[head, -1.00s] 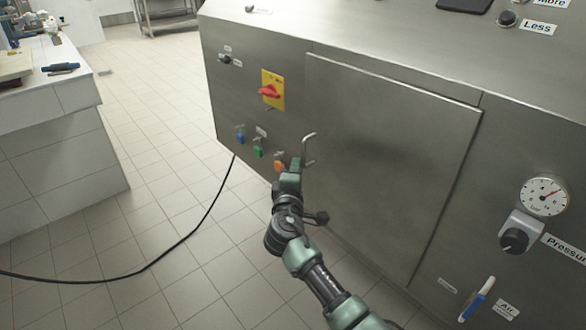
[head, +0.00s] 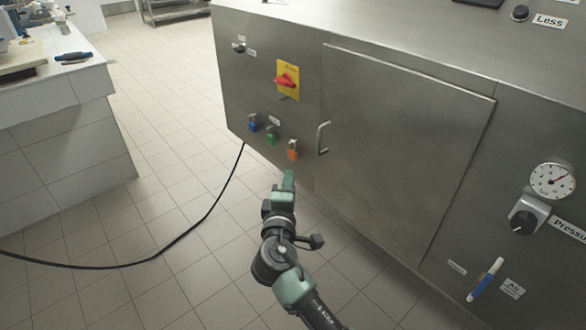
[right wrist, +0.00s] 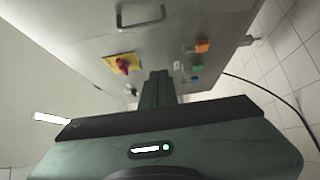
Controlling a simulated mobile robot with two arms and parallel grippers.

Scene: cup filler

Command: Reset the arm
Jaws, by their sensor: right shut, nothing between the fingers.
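My right gripper (head: 288,180) is in the middle of the head view, below the orange connector, with free space around its fingertips. Its fingers are shut and empty; they also show at the middle of the right wrist view (right wrist: 158,88). The right arm reaches up from the bottom of the head view. The steel machine (head: 330,80) stands in front of it, and the gripper looks apart from its panel. My left gripper is not in view.
The machine carries a red rotary switch on a yellow plate (head: 288,80), blue (head: 253,124), green (head: 271,135) and orange (head: 293,151) connectors, and a door handle (head: 323,138). A black cable (head: 190,232) runs across the tiled floor. A white counter (head: 60,120) stands at left.

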